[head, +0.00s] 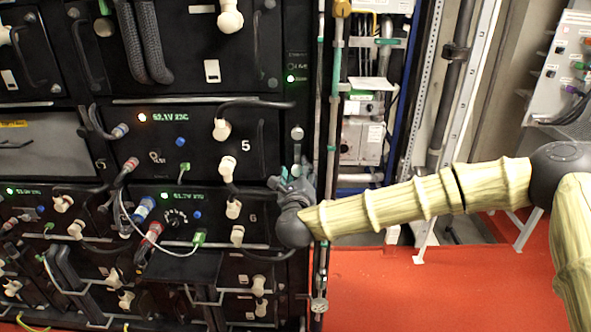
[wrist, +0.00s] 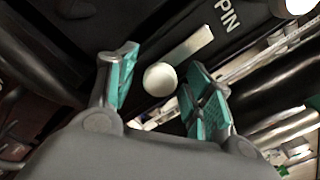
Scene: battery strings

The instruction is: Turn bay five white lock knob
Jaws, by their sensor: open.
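Bay five (head: 200,140) is the black unit marked with a white 5 in the head view. A pale round knob (head: 297,132) sits on the post at its right edge, just above my gripper (head: 296,174). In the wrist view a white round knob (wrist: 160,79) with a pale bar (wrist: 188,45) beside it shows between the teal pads of my gripper (wrist: 163,72). The fingers are open on either side of it, and I see no clear contact. I cannot tell for certain that both views show the same knob.
Below bay five is another bay (head: 180,213) with cables and a green connector (head: 199,237). A black cable (head: 250,104) with white plugs arches near the bay's top right. Vertical pipes (head: 334,110) stand close right of the post. Red floor (head: 420,290) lies open at right.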

